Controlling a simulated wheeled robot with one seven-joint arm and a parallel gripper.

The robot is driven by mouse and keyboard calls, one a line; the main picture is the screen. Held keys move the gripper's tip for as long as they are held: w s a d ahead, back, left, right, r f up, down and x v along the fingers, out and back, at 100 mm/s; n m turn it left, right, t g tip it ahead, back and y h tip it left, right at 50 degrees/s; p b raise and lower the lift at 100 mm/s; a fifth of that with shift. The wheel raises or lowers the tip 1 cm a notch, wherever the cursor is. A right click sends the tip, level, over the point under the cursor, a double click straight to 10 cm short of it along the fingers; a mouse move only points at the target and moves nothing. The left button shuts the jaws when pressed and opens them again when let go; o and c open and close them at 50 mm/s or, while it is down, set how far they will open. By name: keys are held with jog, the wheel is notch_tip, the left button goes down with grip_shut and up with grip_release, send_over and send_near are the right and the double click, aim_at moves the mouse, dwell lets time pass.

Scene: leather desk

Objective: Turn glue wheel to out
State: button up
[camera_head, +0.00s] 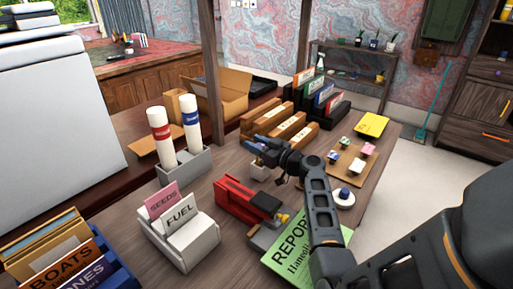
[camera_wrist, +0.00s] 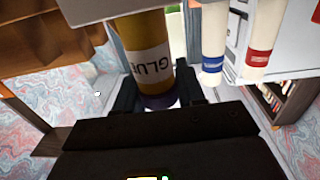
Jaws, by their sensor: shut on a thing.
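In the wrist view, a yellow glue stick (camera_wrist: 145,55) with a white GLUE label has a dark purple wheel (camera_wrist: 158,101) at its end near me. My gripper (camera_wrist: 162,98) is shut on that wheel, with a dark finger on each side. The stick's other end goes into a pale block at the top of this view. In the head view, my gripper (camera_head: 256,148) is above a small white holder (camera_head: 260,171) on the desk. The glue stick is mostly hidden there by my gripper, and any marking on the wheel cannot be seen.
A red stapler-like device (camera_head: 236,199) stands in front of the holder. A grey holder (camera_head: 186,165) with two white tubes is to the left. Wooden file boxes (camera_head: 287,133) stand behind. A board with stamps (camera_head: 352,163) and a green report (camera_head: 290,262) lie right and front.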

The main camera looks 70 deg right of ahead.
jog(key=shift+n+y+b, duration=0.5)
jog(key=shift+y+b, duration=0.15)
jog(key=shift+y, duration=0.15)
jog(key=o, duration=1)
jog(key=shift+s+f, duration=0.1)
jog(key=shift+s, duration=0.05)
jog(key=shift+s+a+b, duration=0.25)
jog(key=shift+s+b, duration=0.05)
jog(key=shift+s, duration=0.95)
jog(key=shift+s+a+b, duration=0.3)
jog(key=shift+s, duration=0.95)
jog(key=shift+s+a+b, duration=0.25)
jog(key=shift+s+b, duration=0.05)
jog(key=shift+s, duration=0.95)
